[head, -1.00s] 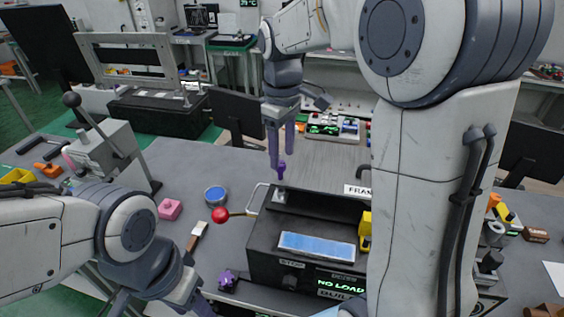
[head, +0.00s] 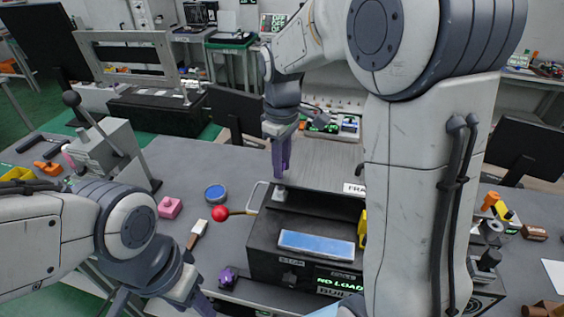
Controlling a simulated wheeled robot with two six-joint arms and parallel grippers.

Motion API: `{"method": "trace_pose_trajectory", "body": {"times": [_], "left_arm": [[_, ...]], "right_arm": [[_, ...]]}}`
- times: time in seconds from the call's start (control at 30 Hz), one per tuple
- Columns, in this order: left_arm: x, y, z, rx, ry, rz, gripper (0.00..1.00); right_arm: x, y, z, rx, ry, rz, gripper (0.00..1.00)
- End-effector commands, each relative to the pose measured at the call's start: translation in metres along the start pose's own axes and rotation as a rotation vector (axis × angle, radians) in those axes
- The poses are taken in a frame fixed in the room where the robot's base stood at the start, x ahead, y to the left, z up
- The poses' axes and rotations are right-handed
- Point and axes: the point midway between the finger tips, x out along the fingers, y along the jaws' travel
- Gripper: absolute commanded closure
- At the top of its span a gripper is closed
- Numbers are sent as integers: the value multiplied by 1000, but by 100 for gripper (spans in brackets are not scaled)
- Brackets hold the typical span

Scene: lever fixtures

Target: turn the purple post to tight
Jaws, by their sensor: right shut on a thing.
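The purple post stands on a small light base (head: 279,194) at the back left of the black machine (head: 262,262). My right gripper (head: 281,172) reaches down over it from above, and its purple-grey fingers are shut on the post, hiding most of it.
On the grey table lie a pink block (head: 170,207), a round blue-topped tin (head: 214,193), a brush (head: 198,232) and a purple piece (head: 228,277). A grey lever box (head: 108,150) stands at the left. Several small parts lie at the right.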

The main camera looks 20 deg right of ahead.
Motion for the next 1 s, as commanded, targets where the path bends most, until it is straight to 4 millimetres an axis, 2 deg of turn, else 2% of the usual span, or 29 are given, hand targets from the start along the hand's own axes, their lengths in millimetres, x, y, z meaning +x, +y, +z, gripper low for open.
{"method": "trace_pose_trajectory", "body": {"times": [0.37, 1.0], "left_arm": [[-7, 0, 0, 0, 0, 0, 50], [-28, 2, -2, -1, 0, 0, 50]], "right_arm": [[-2, -1, -1, 149, 1, 0, 100], [-3, -3, -2, 741, 3, 1, 100]]}}
